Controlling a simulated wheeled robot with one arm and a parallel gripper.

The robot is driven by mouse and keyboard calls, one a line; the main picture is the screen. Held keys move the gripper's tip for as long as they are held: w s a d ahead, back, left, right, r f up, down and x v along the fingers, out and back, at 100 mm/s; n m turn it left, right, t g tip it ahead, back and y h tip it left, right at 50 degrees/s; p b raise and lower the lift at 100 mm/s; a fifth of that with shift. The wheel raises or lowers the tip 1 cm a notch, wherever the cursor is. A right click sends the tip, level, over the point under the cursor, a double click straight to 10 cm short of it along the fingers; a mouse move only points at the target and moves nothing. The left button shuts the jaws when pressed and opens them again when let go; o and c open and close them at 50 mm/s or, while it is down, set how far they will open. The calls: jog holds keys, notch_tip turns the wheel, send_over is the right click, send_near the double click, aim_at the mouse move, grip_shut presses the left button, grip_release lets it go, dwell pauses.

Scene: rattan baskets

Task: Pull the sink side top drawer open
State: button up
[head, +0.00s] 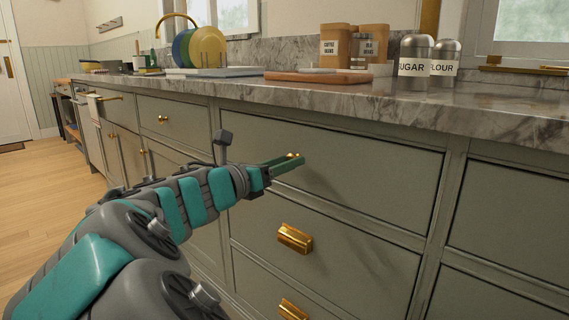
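The wide grey-green top drawer (390,174) sits directly under the marble counter and looks closed, its front flush with the cabinet frame. My gripper (286,162) is at the middle of this drawer's front. A small bit of the brass handle (293,155) shows at the fingertips; the rest of it is hidden behind the gripper. The fingers overlap in this view, so I cannot tell whether they are open or shut on the handle.
Lower drawers have brass cup handles (295,237). A smaller drawer with a brass knob (162,119) is to the left. The marble counter (480,108) carries canisters (414,57), a wooden board (318,78) and racked plates (208,47). The wooden floor (38,185) at left is clear.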

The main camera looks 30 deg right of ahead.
grip_shut()
dwell(1.0)
